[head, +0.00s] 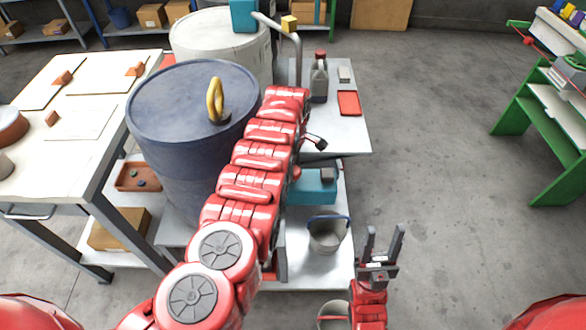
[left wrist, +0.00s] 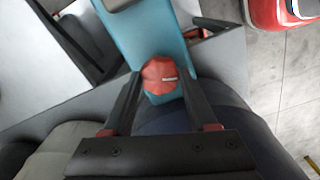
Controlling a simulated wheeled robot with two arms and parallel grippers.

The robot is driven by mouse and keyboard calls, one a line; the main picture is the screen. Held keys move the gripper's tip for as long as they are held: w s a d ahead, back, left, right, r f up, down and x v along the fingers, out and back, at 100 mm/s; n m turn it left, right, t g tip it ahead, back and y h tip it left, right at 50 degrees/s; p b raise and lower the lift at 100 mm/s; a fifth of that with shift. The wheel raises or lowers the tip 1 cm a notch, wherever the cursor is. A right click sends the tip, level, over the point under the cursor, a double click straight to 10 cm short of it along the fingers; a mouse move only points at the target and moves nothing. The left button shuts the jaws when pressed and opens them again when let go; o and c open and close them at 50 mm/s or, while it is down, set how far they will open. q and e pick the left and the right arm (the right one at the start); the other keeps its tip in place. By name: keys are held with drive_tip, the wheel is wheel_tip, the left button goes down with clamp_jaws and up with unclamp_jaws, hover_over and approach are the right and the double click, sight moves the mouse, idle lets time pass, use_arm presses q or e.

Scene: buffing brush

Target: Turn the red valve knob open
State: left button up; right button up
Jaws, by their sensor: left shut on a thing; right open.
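The red valve knob (left wrist: 157,76) shows in the left wrist view, on a teal body (left wrist: 138,35). A short pale mark on its face points right. My left gripper (left wrist: 161,80) has its two dark fingers on either side of the knob and is shut on it. In the head view my left arm reaches up the middle and hides the knob and most of that gripper. My right gripper (head: 383,238) is open and empty at the lower right of the head view, with its fingers pointing up.
A blue drum (head: 165,110) with a yellow handle (head: 215,100) stands left of my left arm. A grey cart holds a bottle (head: 319,80), a red tray (head: 349,103), a teal box (head: 312,190) and a bucket (head: 327,236). The floor on the right is clear up to a green bench (head: 545,130).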

use_arm(q)
drive_tip(key=shift+n+b, duration=0.4)
drive_tip(key=shift+n, duration=1.5)
drive_tip(key=o, duration=1.4)
drive_tip(key=shift+c, duration=0.2)
wheel_tip(320, 180, up, 17)
drive_tip(key=p, duration=0.1)
drive_tip(key=shift+r, duration=0.2)
